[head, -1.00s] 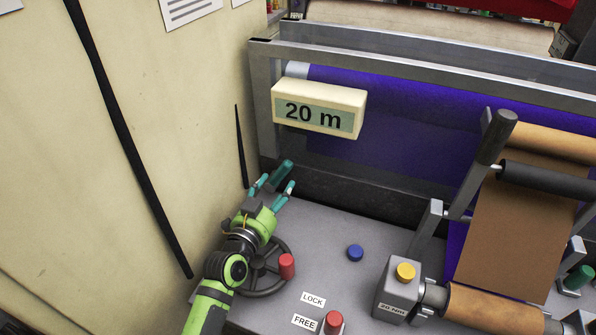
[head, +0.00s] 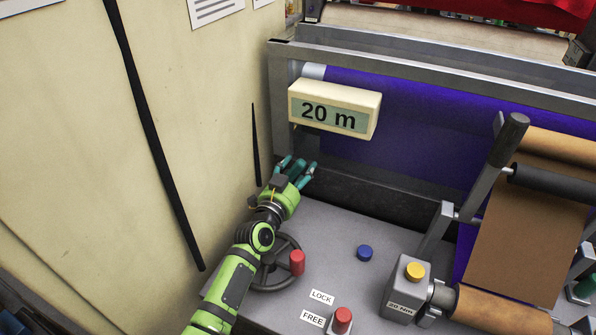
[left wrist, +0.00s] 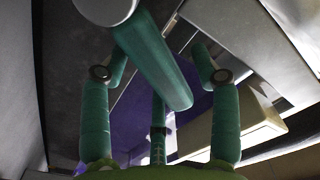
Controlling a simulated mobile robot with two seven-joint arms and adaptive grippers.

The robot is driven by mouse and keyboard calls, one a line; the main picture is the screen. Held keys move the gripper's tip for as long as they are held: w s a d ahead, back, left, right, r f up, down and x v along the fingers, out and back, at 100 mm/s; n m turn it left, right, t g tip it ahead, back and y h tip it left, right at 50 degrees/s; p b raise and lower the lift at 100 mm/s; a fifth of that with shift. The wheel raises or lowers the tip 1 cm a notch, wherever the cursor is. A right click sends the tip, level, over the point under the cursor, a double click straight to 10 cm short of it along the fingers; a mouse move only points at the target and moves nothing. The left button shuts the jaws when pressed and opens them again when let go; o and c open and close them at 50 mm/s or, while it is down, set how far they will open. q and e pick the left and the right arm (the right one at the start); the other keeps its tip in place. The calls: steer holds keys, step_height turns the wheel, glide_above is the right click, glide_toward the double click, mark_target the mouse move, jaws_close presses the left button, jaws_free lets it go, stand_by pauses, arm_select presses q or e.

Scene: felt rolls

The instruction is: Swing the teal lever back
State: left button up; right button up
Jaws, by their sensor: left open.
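The teal lever (head: 297,168) is at the far left corner of the grey bench, by the frame post. In the left wrist view it is a thick teal bar (left wrist: 155,62) with a pale round end, slanting between my fingers. My left gripper (head: 297,170) is open, with teal fingertips on either side of the lever. In the left wrist view my left gripper's (left wrist: 160,75) fingers stand apart with the lever between them; I cannot tell whether they touch it. The lever's base is hidden in the head view. My right gripper is out of view.
A handwheel with a red knob (head: 297,262) sits beside my left forearm. A blue button (head: 365,253), a red LOCK/FREE knob (head: 342,319) and a yellow button (head: 414,270) are on the bench (head: 320,225). The 20 m display (head: 334,110) hangs close above my gripper. A cream wall is at left.

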arm_select(q)
steer(key=c, duration=0.9)
jaws_close()
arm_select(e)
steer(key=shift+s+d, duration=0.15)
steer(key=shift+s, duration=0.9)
